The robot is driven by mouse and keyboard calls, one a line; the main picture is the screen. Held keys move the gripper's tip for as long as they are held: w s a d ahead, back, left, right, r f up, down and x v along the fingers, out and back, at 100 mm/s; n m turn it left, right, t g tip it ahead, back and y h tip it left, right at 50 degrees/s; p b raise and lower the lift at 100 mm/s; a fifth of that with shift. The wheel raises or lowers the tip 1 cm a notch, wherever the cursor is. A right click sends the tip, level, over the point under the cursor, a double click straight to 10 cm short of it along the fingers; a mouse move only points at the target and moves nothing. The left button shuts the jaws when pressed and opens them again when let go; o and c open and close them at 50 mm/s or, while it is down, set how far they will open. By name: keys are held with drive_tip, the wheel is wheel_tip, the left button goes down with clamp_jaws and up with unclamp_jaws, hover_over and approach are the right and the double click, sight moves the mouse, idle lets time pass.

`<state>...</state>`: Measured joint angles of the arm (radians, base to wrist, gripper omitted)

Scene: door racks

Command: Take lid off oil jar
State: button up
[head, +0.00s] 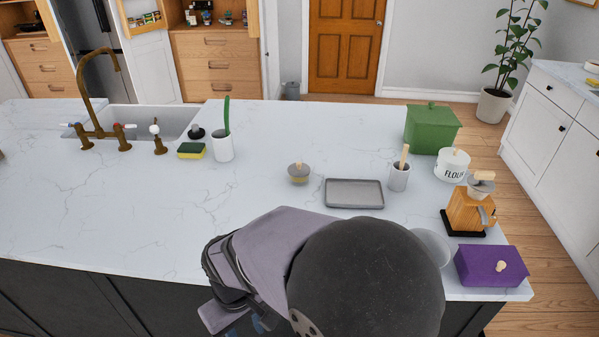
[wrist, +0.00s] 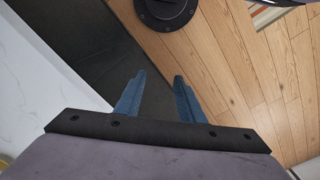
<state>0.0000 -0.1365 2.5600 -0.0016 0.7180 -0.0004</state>
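A small round glass jar with a grey lid, a small knob on top and yellowish contents, which looks like the oil jar (head: 298,178), stands upright on the white counter in the head view. Its lid (head: 298,168) sits on it. My gripper (wrist: 159,92) shows in the wrist view with its two blue fingers apart and nothing between them. It points down at the floor beside the dark counter side. In the head view my arm hides most of it, at the counter's front edge, well away from the jar. The jar is not in the wrist view.
A grey tray (head: 354,195) lies right of the jar, with a white mortar and pestle (head: 398,178) beyond it. A white cup (head: 223,149) and sponge (head: 191,151) stand to the left near the sink. The counter (head: 120,215) left of the jar is clear.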

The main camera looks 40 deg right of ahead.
drive_tip(key=w+d+r+m+t+p, duration=0.1)
drive_tip(key=w+d+r, duration=0.15)
drive_tip(key=w, duration=0.35)
drive_tip(key=w+d+r+m+p, duration=0.1)
drive_tip(key=w+d+r, duration=0.15)
drive_tip(key=w, duration=0.35)
drive_tip(key=m+t+h+p, duration=0.2)
drive_tip(key=m+t+p, duration=0.1)
drive_tip(key=m+p, duration=0.15)
approach(299, 163)
drive_tip(key=f, duration=0.1)
drive_tip(key=shift+w+f+n+p, duration=0.25)
drive_tip(key=shift+w+f+p, duration=0.45)
drive_tip(key=shift+f, duration=0.4)
drive_tip(key=shift+f, duration=0.1)
drive_tip(key=p+x, duration=0.3)
drive_tip(key=shift+d+f, duration=0.1)
drive_tip(key=shift+d, duration=0.25)
drive_tip(key=shift+x, duration=0.85)
